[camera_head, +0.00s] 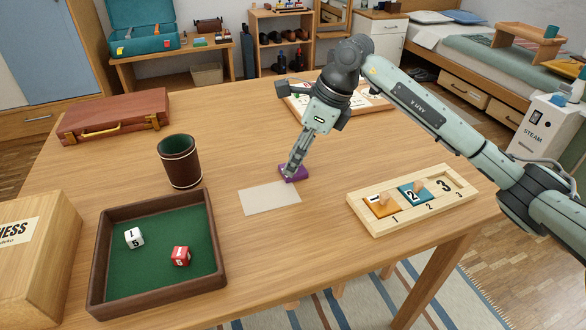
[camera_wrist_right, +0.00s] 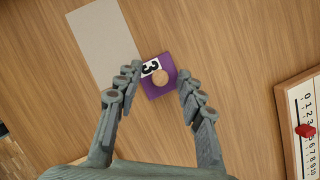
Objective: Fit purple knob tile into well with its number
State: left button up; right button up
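The purple knob tile (camera_head: 294,174) lies flat on the table at the back right corner of a pale sheet. In the right wrist view the purple tile (camera_wrist_right: 161,86) shows a black 3 on white and a round wooden knob. My right gripper (camera_head: 291,172) points down over the tile; in the wrist view its fingers (camera_wrist_right: 158,88) are spread to either side of the knob, apart from it. The wooden board (camera_head: 412,200) has an orange tile (camera_head: 380,206) in well 1, a blue tile (camera_head: 416,192) in well 2, and an empty well marked 3 (camera_head: 447,185). My left gripper is out of view.
The pale sheet (camera_head: 269,198) lies left of the board. A dice tray (camera_head: 216,262) with two dice, a dark cup (camera_head: 179,161) and a chess box (camera_head: 38,250) stand at left. A white scoring board (camera_head: 373,102) lies behind my right arm. The table between sheet and board is clear.

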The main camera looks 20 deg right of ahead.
grip_shut()
jog(key=shift+r, duration=0.1)
